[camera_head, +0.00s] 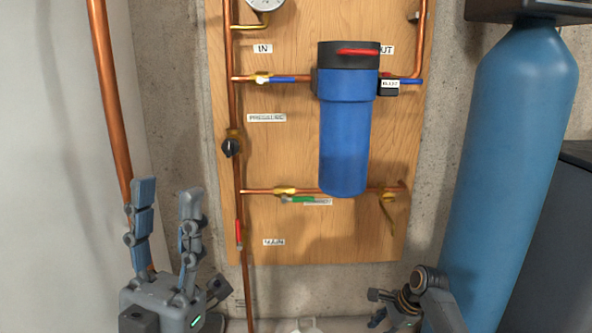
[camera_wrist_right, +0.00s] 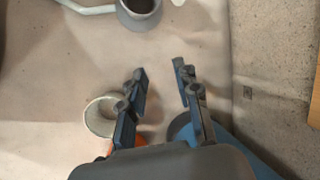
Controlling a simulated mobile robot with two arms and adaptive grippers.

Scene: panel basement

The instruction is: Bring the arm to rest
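My left gripper (camera_head: 167,188) points up at the lower left of the head view, in front of the panel's left edge. Its two fingers are apart with nothing between them. Part of my right arm, bent, shows at the bottom right of the head view, below the panel. In the right wrist view my right gripper (camera_wrist_right: 158,68) has its fingers apart. Only pale floor shows between them.
A wooden panel (camera_head: 282,222) carries copper pipes, valves and a blue filter housing (camera_head: 343,140). A tall blue tank (camera_head: 510,150) stands at right. In the wrist view, a grey round vessel (camera_wrist_right: 140,18) and a pale round container (camera_wrist_right: 98,116) lie near the right gripper.

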